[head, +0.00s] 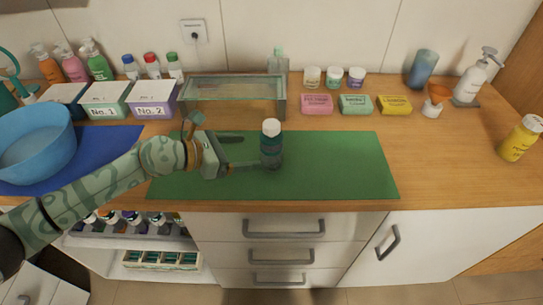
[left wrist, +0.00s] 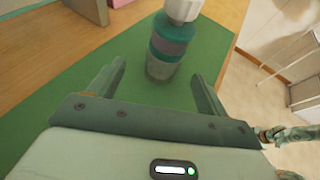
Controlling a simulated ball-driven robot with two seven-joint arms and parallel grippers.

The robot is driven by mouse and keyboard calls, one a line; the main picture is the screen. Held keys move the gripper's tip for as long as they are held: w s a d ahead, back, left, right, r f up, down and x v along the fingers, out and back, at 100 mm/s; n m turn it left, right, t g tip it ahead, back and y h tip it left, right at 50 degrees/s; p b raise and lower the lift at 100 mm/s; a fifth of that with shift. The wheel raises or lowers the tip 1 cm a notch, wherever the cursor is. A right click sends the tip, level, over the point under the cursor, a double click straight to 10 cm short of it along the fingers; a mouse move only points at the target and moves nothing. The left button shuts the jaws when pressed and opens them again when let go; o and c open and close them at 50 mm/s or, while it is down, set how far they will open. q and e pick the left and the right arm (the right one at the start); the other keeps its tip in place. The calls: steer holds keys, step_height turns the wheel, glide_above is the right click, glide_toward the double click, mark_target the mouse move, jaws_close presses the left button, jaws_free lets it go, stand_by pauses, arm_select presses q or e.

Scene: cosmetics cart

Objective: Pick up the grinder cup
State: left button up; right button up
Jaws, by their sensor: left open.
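The grinder cup (head: 271,146) is a dark green and grey cylinder with a white top. It stands upright on the green mat (head: 330,165) near the middle of the counter. My left gripper (head: 249,152) is open just left of the cup, with its fingers pointing at it. In the left wrist view the cup (left wrist: 167,52) stands ahead, between the lines of the two fingers (left wrist: 158,72), with nothing gripped. No contact between fingers and cup is clear. My right gripper does not show in the head view.
A glass-topped box (head: 233,97) stands behind the mat, with boxes labelled No.1 (head: 105,99) and No.2 (head: 152,98) to its left. A blue bowl (head: 38,142) is far left. Soaps (head: 355,104) and bottles line the back. The mat right of the cup is clear.

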mark_target(261, 152)
arm_select(q)
steer(key=x, duration=0.4)
steer(key=b+x, duration=0.1)
steer(key=x, duration=0.2)
steer(key=shift+s+d, duration=0.1)
steer(key=shift+s, duration=0.25)
steer(key=c, duration=1.1)
